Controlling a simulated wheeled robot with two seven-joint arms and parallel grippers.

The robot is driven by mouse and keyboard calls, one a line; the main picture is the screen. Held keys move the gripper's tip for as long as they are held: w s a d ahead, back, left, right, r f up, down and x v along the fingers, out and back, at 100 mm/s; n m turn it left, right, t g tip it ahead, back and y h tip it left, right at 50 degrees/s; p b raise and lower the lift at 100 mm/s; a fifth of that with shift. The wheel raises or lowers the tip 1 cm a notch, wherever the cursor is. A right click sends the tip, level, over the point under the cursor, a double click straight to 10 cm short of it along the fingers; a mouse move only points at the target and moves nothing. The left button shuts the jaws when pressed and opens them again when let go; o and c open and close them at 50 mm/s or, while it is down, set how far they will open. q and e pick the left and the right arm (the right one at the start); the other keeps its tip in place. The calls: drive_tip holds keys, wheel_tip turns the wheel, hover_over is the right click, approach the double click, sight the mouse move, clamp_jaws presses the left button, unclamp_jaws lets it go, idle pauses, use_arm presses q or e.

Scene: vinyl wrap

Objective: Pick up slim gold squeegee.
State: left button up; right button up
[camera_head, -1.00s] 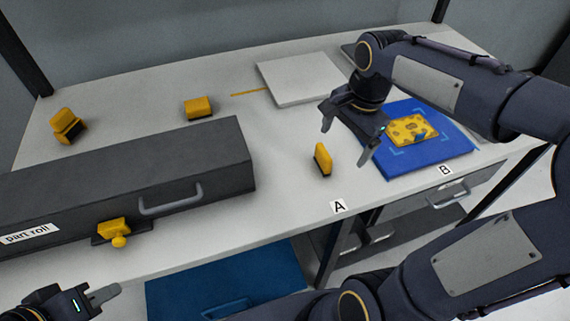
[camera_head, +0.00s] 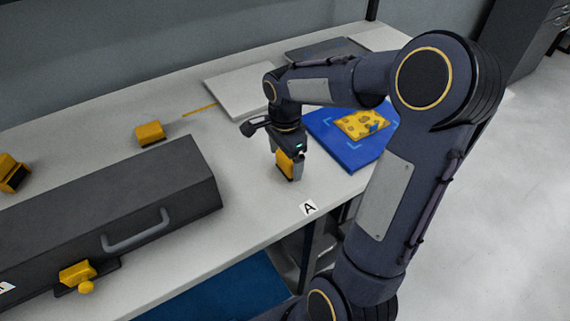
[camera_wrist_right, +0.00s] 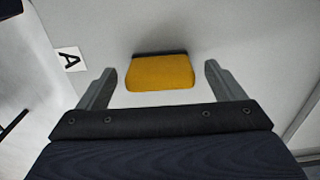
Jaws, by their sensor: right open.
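The slim gold squeegee (camera_head: 284,166) stands on the white table near the "A" label, with a dark edge along one side. My right gripper (camera_head: 275,149) is above it, pointing down, open, with one finger on each side. In the right wrist view the squeegee (camera_wrist_right: 160,75) lies between the two open fingers (camera_wrist_right: 159,69), with a visible gap on both sides. The gripper and wrist partly hide the squeegee in the head view. My left gripper is not in view.
A dark case (camera_head: 110,205) with a handle fills the left front. Other yellow tools are a block (camera_head: 150,133), one at the far left (camera_head: 13,173) and one on the case front (camera_head: 77,273). A blue mat (camera_head: 345,152) holds a yellow patterned piece (camera_head: 361,124). A white panel (camera_head: 240,92) lies behind.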

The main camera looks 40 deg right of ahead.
drive_tip(key=c, duration=1.1)
drive_tip(key=shift+o, duration=0.2)
drive_tip(key=shift+r, duration=0.15)
drive_tip(key=shift+r, duration=0.2)
wheel_tip(320, 180, up, 2)
drive_tip(key=shift+r, duration=0.1)
drive_tip(key=shift+s+a+r, duration=1.15)
drive_tip(key=shift+s+r, duration=0.55)
drive_tip(key=shift+s, duration=0.35)
drive_tip(key=shift+s+a+r, duration=1.1)
drive_tip(key=shift+s+r, duration=0.6)
drive_tip(key=shift+s, duration=0.35)
drive_tip(key=shift+s+a+r, duration=1.15)
drive_tip(key=shift+s+r, duration=0.55)
drive_tip(key=shift+s, duration=0.35)
